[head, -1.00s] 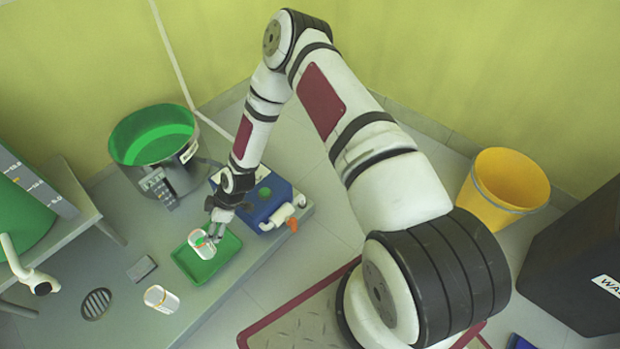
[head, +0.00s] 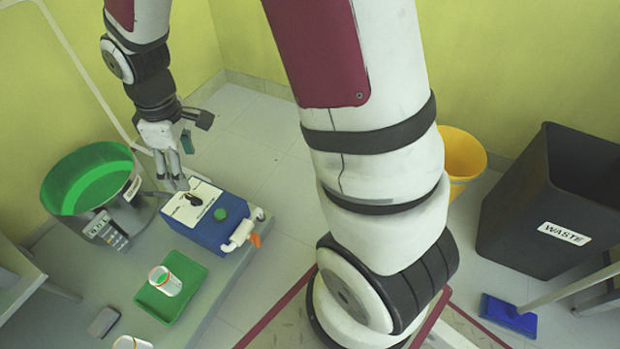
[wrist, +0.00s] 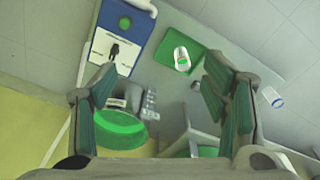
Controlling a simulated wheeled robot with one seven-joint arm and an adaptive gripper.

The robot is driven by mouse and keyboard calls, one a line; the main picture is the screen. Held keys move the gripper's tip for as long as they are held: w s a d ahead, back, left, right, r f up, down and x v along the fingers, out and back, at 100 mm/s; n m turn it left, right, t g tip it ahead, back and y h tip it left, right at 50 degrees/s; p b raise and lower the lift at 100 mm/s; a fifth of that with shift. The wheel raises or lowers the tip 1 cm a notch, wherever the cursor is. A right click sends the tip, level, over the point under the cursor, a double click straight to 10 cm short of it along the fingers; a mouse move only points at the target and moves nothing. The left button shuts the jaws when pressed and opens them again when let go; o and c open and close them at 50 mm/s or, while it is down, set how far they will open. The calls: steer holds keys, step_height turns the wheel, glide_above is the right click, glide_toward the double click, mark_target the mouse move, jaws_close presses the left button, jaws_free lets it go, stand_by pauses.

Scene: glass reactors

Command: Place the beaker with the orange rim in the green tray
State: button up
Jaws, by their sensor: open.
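The beaker with the orange rim (head: 165,281) stands in the green tray (head: 187,293) on the grey bench. It is clear, with a reddish-orange band near its top, and looks upright. The wrist view also shows this beaker (wrist: 182,59) in the tray (wrist: 160,50). My gripper (head: 172,172) is raised above and behind the tray, near the blue box, apart from the beaker. In the wrist view its two fingers (wrist: 160,75) are spread wide with nothing between them.
A second beaker (head: 131,343) stands on the bench, cut by the frame's bottom. A blue box (head: 215,232) with a white tap stands beside the tray. A green-lined round bath (head: 92,188) stands to its left. A black waste bin (head: 540,215) and yellow bucket (head: 460,158) stand right.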

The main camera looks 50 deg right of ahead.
steer(key=s+d+r+m, duration=0.3)
steer(key=s+r, duration=0.5)
steer(key=r, duration=0.1)
steer(key=s+r+m, duration=0.3)
steer(key=s+r, duration=0.1)
steer(key=s, duration=0.7)
steer(key=s+d+r+m, duration=0.1)
steer(key=s+r+m, duration=0.2)
steer(key=s, duration=0.9)
steer(key=shift+d+r+g, duration=0.2)
steer(key=shift+r+g, duration=0.2)
